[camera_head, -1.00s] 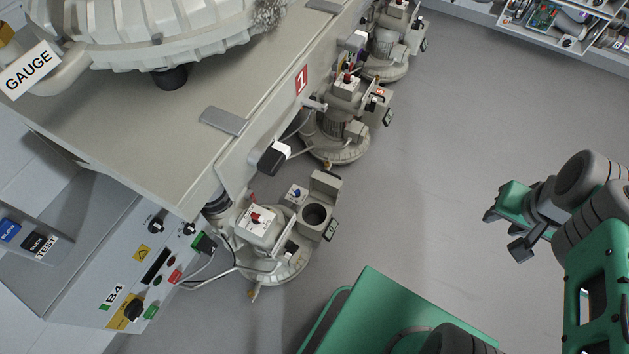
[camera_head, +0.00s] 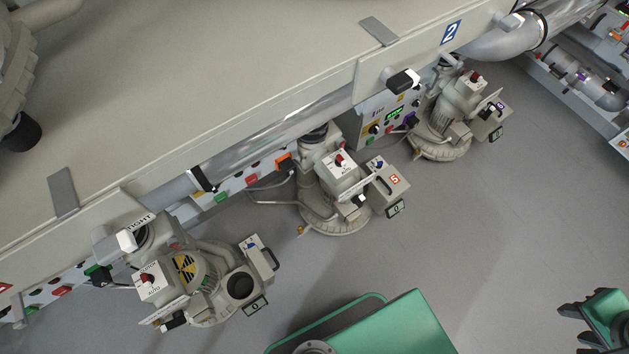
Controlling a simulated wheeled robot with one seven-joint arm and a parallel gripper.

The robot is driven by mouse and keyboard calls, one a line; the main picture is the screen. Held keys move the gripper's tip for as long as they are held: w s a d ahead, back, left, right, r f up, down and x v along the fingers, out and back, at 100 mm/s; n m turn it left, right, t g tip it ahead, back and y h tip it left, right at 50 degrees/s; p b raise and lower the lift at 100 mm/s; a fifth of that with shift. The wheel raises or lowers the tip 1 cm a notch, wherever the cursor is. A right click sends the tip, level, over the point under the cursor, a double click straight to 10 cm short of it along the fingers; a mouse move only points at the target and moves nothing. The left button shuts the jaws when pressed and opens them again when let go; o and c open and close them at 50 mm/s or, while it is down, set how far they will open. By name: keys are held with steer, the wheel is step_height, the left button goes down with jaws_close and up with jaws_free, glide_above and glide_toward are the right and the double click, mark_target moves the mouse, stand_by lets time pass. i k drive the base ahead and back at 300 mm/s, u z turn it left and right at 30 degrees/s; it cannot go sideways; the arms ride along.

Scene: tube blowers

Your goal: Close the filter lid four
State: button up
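The leftmost blower (camera_head: 205,285) has its filter lid (camera_head: 260,257) standing open beside a dark round filter opening (camera_head: 240,287). I cannot read a number on this lid. The middle blower (camera_head: 335,205) has a shut lid marked 5 (camera_head: 390,185). The right blower (camera_head: 447,125) also has a shut lid (camera_head: 492,120), with its number too small to read surely. My gripper (camera_head: 572,330) is at the lower right edge, partly cut off. Its dark fingers are apart and empty, well to the right of the open lid.
Grey floor (camera_head: 510,230) is clear between the blowers and my gripper. Shelving with pipes (camera_head: 590,80) stands at upper right.

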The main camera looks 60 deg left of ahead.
mark_target(262, 270)
steer(key=i, duration=1.85)
steer(key=u, duration=5.05)
steer(key=i, duration=0.95)
steer(key=u, duration=0.55)
